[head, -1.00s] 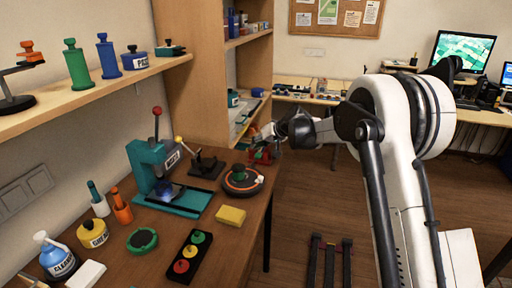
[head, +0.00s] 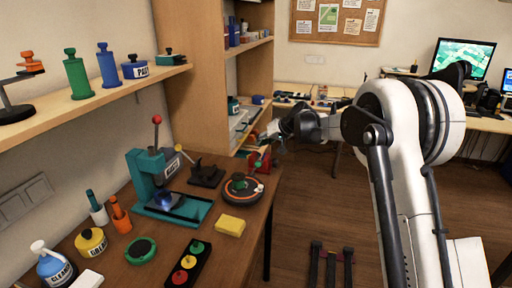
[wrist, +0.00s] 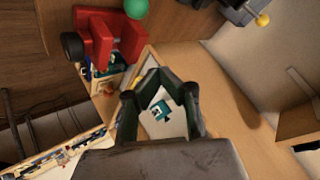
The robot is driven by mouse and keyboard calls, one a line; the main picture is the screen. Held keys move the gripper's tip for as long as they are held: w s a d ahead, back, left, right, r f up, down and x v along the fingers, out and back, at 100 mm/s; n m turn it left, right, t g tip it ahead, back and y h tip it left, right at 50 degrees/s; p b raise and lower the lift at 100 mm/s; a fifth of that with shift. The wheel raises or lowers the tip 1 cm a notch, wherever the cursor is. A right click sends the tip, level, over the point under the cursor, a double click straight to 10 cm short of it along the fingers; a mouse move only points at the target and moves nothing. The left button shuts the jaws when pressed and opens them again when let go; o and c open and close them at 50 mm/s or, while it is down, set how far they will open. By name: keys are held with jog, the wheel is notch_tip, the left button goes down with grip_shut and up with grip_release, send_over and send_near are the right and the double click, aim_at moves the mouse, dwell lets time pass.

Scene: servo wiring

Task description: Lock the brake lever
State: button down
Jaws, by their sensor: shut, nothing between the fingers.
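No part is clearly marked as the brake lever. A lever with a yellow knob stands on a black base (head: 206,174) behind the turntable; its knob (wrist: 262,20) shows at the top right of the wrist view. A red vise-like device (head: 259,158) sits at the bench's far right corner; it is also at the upper left of the wrist view (wrist: 108,38), beside a green ball (wrist: 136,8). My gripper (head: 270,138) is above and beside the red device in the head view. In the wrist view my gripper (wrist: 158,72) is shut and empty, its fingers forming a loop.
A teal press (head: 150,180) with a red-knobbed lever and a round turntable (head: 240,190) stand on the bench. A yellow block (head: 230,225) lies in front. Wooden shelving (head: 192,70) rises behind. Open floor (head: 340,215) lies right of the bench.

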jog(key=d+f+v, duration=0.1)
jog(key=v, duration=0.5)
jog(key=shift+s, duration=0.3)
jog(key=shift+d+r, duration=0.15)
jog(key=shift+d, duration=0.05)
jog(key=s+d+r+m+h, duration=0.1)
jog(key=s+d+r, duration=0.25)
jog(key=s, duration=0.45)
jog(key=s+d+r+h, duration=0.2)
jog(key=s+d+r, duration=0.15)
jog(key=s, duration=0.55)
jog(key=s+d+r+m+h, duration=0.15)
jog(key=s+r, duration=0.25)
jog(key=s, duration=0.4)
jog(key=s+d+f+h, duration=0.1)
jog(key=s+d+f, duration=0.1)
jog(key=s, duration=0.7)
jog(key=s+d+f+t+h, duration=0.1)
jog(key=s+d+f, duration=0.2)
jog(key=s, duration=0.6)
jog(key=s+d+f+h, duration=0.1)
jog(key=s+d+f, duration=0.2)
jog(key=s, duration=0.6)
jog(key=shift+d+m+t, duration=0.4)
jog(key=shift+d+m, duration=0.05)
jog(key=shift+d, duration=0.5)
